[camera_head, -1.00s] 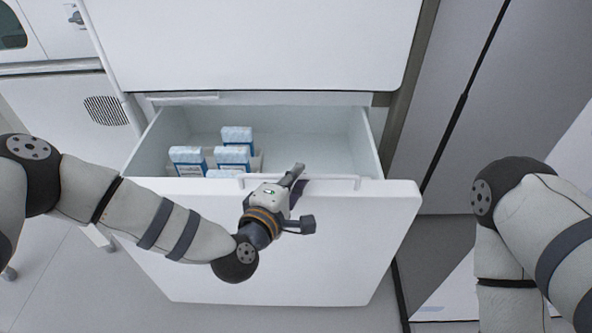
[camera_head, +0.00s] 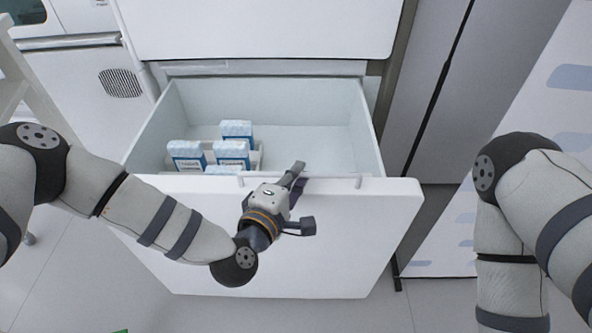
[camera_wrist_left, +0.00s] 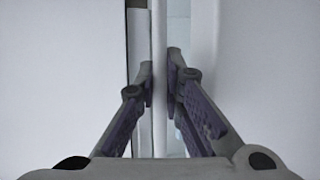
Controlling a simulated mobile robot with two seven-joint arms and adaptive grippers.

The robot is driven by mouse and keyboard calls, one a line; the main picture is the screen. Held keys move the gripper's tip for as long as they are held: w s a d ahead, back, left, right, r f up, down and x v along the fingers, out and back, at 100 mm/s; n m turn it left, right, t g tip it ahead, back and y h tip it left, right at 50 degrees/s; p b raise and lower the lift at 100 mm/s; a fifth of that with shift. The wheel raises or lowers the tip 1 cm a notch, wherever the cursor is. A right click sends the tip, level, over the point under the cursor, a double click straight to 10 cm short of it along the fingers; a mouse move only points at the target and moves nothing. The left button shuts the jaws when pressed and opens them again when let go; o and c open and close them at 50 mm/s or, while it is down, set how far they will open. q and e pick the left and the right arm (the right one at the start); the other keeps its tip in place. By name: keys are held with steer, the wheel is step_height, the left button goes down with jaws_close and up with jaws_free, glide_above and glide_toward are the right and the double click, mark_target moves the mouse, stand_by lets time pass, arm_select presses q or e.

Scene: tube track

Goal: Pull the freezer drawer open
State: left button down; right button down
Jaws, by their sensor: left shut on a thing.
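The white freezer drawer (camera_head: 350,225) is pulled well out from the freezer body, and its inside shows from above. A thin bar handle (camera_head: 335,178) runs along the top edge of its front. My left gripper (camera_head: 297,172) is at this handle, near its middle. In the left wrist view the fingers (camera_wrist_left: 160,78) are closed on both sides of the handle bar (camera_wrist_left: 159,40), which runs up the picture between them. My right arm (camera_head: 530,215) shows at the right, but its gripper is out of view.
Several blue and white boxes (camera_head: 236,150) stand in the drawer's left part, in a low pale holder. The rest of the drawer looks empty. A closed upper freezer front (camera_head: 265,28) is above. A grey cabinet (camera_head: 425,80) stands to the right.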

arm_select(q)
steer(key=shift+s, duration=0.2)
stand_by(0.3)
steer(key=c, duration=2)
jaws_free()
steer(key=shift+o, duration=0.2)
steer(key=v, duration=1.2)
